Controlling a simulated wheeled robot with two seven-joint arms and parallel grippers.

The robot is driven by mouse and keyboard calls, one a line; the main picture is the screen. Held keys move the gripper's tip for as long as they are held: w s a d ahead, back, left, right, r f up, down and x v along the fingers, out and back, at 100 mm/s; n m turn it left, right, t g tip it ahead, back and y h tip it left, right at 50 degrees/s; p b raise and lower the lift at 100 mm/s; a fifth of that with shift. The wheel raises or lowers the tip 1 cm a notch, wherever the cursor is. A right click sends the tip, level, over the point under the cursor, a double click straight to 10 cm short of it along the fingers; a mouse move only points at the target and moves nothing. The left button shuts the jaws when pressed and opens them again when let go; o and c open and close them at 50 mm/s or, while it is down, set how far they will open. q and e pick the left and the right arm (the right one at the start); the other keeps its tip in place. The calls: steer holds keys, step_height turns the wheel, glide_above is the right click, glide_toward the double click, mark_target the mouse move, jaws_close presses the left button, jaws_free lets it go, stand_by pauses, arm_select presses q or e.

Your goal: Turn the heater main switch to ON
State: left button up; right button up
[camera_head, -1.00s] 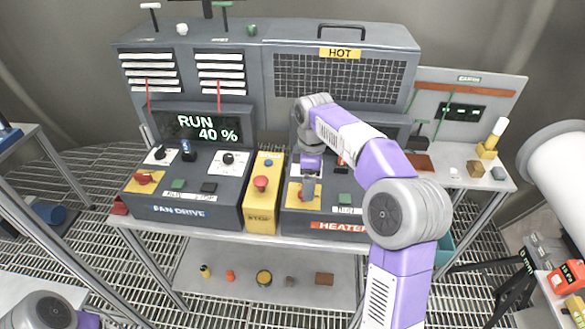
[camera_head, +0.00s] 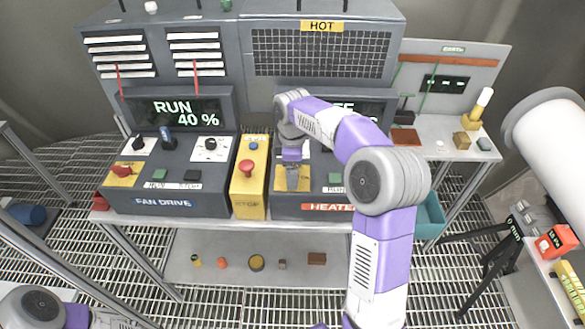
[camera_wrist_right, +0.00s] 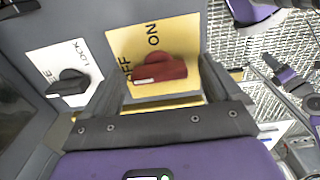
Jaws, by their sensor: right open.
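The heater main switch is a red knob (camera_wrist_right: 160,70) on a yellow plate (camera_wrist_right: 185,33) marked OFF and ON. In the right wrist view its white-marked end points left, beside OFF, while ON is farther up the plate. My right gripper (camera_wrist_right: 158,82) is open, with one finger on each side of the red knob; I cannot tell whether they touch it. In the head view my right gripper (camera_head: 292,186) reaches down over the heater box (camera_head: 318,210) and hides the knob. Part of my left arm shows at the bottom left; its gripper is out of view.
A black knob on a white LOCK plate (camera_wrist_right: 68,82) is close left of the switch in the wrist view. A yellow STOP box (camera_head: 249,200) with a red button stands left of the heater box. The fan drive box (camera_head: 165,203) is farther left, under a RUN 40 % display (camera_head: 180,112).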

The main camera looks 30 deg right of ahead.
steer(key=shift+w, duration=0.1)
steer(key=c, duration=1.1)
steer(key=shift+o, duration=0.2)
steer(key=m+p, duration=0.2)
steer(key=m, duration=0.1)
steer(key=shift+r+m, duration=0.1)
steer(key=shift+m, duration=0.2)
steer(key=m+p, duration=0.2)
steer(key=m, duration=0.2)
steer(key=shift+m, duration=0.3)
steer(key=m+p, duration=0.2)
steer(key=m, duration=0.3)
steer(key=m+p, duration=0.1)
steer(key=m, duration=0.3)
steer(key=shift+m, duration=0.5)
